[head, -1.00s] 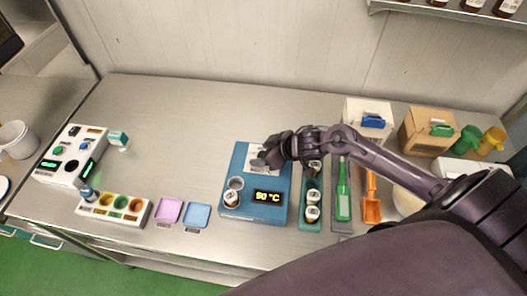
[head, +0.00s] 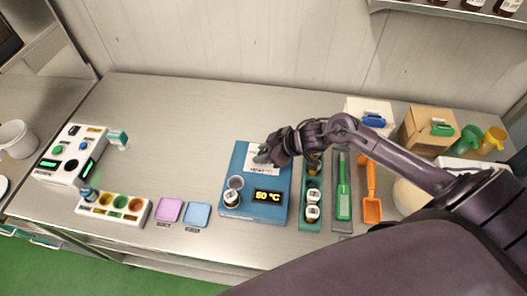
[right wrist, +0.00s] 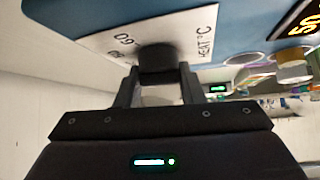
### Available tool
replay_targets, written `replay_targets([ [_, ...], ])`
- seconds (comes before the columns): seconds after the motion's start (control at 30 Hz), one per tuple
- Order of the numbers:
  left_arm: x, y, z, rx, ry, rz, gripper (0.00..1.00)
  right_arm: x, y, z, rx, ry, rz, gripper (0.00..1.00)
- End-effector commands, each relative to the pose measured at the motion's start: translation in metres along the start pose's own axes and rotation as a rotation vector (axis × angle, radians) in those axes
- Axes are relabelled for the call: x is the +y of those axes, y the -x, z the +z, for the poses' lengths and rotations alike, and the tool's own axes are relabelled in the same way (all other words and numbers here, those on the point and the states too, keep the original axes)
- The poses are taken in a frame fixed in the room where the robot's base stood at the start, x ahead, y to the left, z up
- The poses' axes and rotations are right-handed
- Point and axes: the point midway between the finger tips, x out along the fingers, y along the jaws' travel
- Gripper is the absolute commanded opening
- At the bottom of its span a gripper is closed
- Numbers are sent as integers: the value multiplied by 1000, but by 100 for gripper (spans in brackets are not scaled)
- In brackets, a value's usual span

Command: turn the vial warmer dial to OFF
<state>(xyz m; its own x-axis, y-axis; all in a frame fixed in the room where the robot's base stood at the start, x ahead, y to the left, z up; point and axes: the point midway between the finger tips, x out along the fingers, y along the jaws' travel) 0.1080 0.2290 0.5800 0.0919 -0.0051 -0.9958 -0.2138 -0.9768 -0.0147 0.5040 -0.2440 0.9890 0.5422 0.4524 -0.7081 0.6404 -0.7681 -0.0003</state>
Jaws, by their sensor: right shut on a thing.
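The vial warmer (head: 240,203) is a blue box in the middle of the table, its lit display (head: 268,197) reading 50 °C. A white label plate lies at its back, with HEAT °C and numbers legible in the right wrist view (right wrist: 203,40). The dark round dial (right wrist: 157,58) stands on this plate. My right gripper (head: 264,157) is over the plate; in the right wrist view its two fingers (right wrist: 158,80) are shut on the dial from both sides. The dial's pointer and the OFF mark cannot be made out. My left gripper is not in view.
A capped vial (head: 232,199) sits at the warmer's front left. A green rack (head: 311,225) with vials, a green-handled tool (head: 343,190) and an orange scoop (head: 371,208) lie to the right. Purple (head: 169,210) and blue (head: 197,214) trays lie left. The table's back left is clear.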

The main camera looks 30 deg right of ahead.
Motion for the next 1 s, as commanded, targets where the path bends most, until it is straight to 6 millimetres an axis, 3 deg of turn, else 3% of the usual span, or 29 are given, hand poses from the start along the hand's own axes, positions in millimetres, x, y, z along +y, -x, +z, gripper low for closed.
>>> replay_targets([
  [0.27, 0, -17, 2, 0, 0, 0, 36, 3, -2, 0, 4, 178, -171, 12],
  [0.7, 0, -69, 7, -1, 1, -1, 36, 3, -3, 0, 6, 474, -465, 12],
  [1.0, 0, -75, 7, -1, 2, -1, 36, 2, 1, -3, 1, 647, -641, 12],
])
